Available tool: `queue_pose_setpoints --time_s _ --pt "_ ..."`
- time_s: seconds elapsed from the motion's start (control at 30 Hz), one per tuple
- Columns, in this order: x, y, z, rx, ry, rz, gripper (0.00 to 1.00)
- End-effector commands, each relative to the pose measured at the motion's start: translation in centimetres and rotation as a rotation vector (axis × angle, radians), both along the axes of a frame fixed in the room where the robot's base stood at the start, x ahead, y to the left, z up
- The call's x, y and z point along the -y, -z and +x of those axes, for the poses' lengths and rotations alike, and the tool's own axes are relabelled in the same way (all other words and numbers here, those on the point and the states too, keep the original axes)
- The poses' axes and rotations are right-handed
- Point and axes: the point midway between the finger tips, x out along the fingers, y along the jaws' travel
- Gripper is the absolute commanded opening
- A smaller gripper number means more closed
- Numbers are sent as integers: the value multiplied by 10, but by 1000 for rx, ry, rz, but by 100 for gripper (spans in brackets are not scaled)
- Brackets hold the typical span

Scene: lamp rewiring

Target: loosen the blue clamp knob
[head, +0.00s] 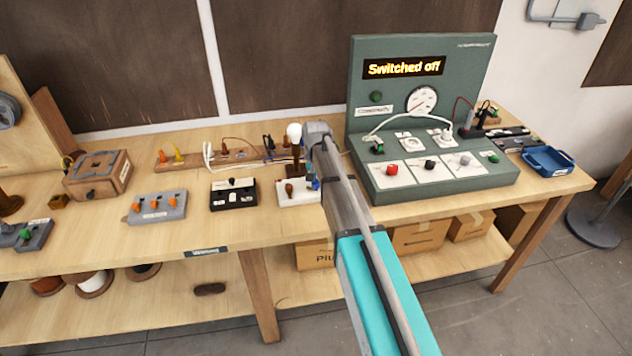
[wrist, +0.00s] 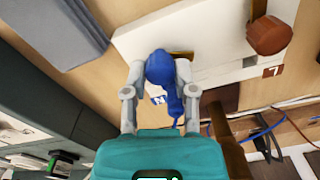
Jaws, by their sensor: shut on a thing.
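The blue clamp knob (wrist: 160,68) is in the upper middle of the wrist view, at the edge of a white base (wrist: 130,44). My gripper (wrist: 161,76) is shut on it, one grey finger on each side. In the head view only a small bit of blue (head: 315,184) shows beside the base (head: 296,198), next to my arm. The lamp (head: 294,134) stands upright on the base with a white bulb. My arm hides most of the knob and the gripper there.
A brown wooden knob (wrist: 268,35) stands on the same base, by a "7" label. A black block (head: 233,196) lies left of the base. A green console (head: 425,190) reading "Switched off" stands close on the right. Cables (wrist: 270,130) run nearby.

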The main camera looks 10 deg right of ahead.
Motion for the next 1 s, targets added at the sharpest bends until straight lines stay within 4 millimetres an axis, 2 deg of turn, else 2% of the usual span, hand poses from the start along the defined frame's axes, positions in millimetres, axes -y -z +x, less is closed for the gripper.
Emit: queue_pose_setpoints --time_s 1.0 --pt "0 0 -1 -3 -966 1 0"
